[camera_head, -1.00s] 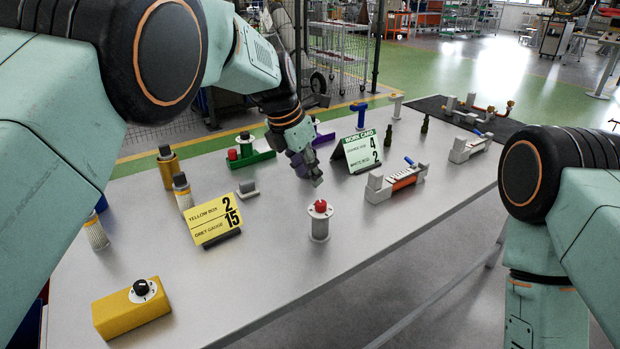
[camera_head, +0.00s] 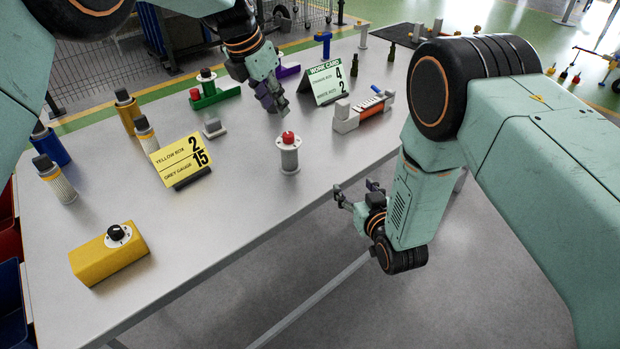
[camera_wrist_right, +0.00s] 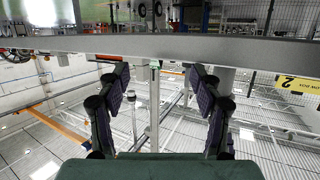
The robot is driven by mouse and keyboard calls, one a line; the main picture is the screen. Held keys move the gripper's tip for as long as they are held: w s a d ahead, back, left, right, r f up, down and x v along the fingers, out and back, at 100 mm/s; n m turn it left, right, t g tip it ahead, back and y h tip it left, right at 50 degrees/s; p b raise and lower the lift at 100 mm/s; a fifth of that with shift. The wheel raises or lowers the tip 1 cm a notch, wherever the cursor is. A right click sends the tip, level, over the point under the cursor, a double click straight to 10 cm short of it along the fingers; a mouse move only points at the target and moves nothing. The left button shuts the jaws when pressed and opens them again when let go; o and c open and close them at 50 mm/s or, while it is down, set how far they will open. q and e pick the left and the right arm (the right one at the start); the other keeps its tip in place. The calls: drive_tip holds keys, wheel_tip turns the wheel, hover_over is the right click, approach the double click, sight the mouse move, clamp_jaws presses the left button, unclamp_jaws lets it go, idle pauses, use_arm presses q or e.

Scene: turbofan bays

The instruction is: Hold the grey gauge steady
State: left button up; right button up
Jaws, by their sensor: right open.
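A grey flanged post with a red knob (camera_head: 289,158), which I take for the grey gauge, stands upright on the table. My left gripper (camera_head: 272,100) is above the table, beyond and slightly left of the post, apart from it in the picture; its jaw state is unclear. My right gripper (camera_head: 358,188) is open and empty, off the table's near edge, right of and below the post. In the right wrist view its two fingers (camera_wrist_right: 160,92) are spread with nothing between them; the post cannot be made out there.
A yellow box with a black knob (camera_head: 110,254) sits at the front left. A yellow card (camera_head: 180,160) stands left of the post, a green work card (camera_head: 326,83) behind it. The front middle of the table (camera_head: 215,225) is clear.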

sight(293, 160)
drive_tip(key=a+r+n+y, duration=0.1)
drive_tip(key=a, duration=0.2)
drive_tip(key=a+r+n+y, duration=0.1)
drive_tip(key=a+y, duration=0.1)
drive_tip(key=a, duration=0.1)
drive_tip(key=w+a+r+t+y, duration=0.1)
drive_tip(key=a, duration=0.2)
drive_tip(key=shift+w+a+n, duration=0.1)
drive_tip(key=shift+a+n, duration=0.3)
drive_tip(key=shift+a+r, duration=0.2)
drive_tip(key=shift+a, duration=0.15)
drive_tip(key=shift+w+a+y, duration=0.3)
drive_tip(key=shift+w+y, duration=0.1)
drive_tip(key=shift+w, duration=0.05)
drive_tip(key=x, duration=0.5)
drive_tip(key=shift+f, duration=0.1)
drive_tip(key=shift+w+a, duration=0.25)
drive_tip(key=shift+w, duration=0.4)
drive_tip(key=shift+w+a, duration=0.1)
